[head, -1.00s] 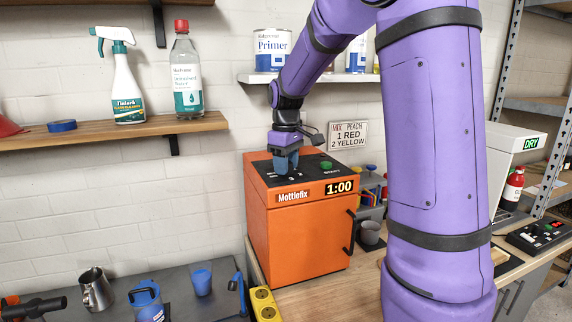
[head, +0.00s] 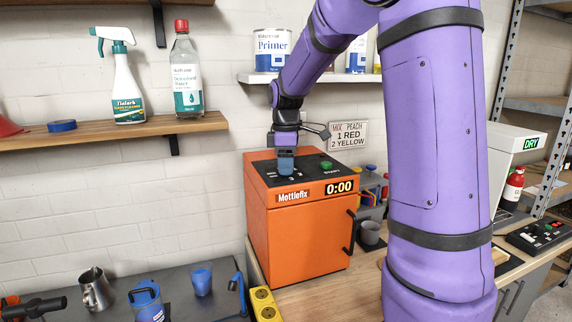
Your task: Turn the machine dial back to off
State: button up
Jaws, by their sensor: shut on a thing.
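The orange Mottlefix machine (head: 300,240) stands on the wooden bench. Its black top panel (head: 262,172) carries a green button (head: 326,164) marked START and white numbers near the front. The display (head: 339,187) on its front reads 0:00. My gripper (head: 286,169) points down onto the left part of the panel and is shut on the dial there. The fingers hide the dial, so its pointer cannot be read.
My purple arm fills the right middle of the view. A shelf (head: 110,132) with a spray bottle (head: 126,92) and a clear bottle (head: 186,75) is at left. A sign (head: 348,136) hangs behind the machine. A yellow socket strip (head: 263,303) lies front left of it.

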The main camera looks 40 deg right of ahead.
jog(key=shift+r, duration=0.1)
jog(key=o, duration=0.9)
notch_tip(320, 180, up, 11)
jog(key=shift+f, duration=0.15)
dwell(0.6)
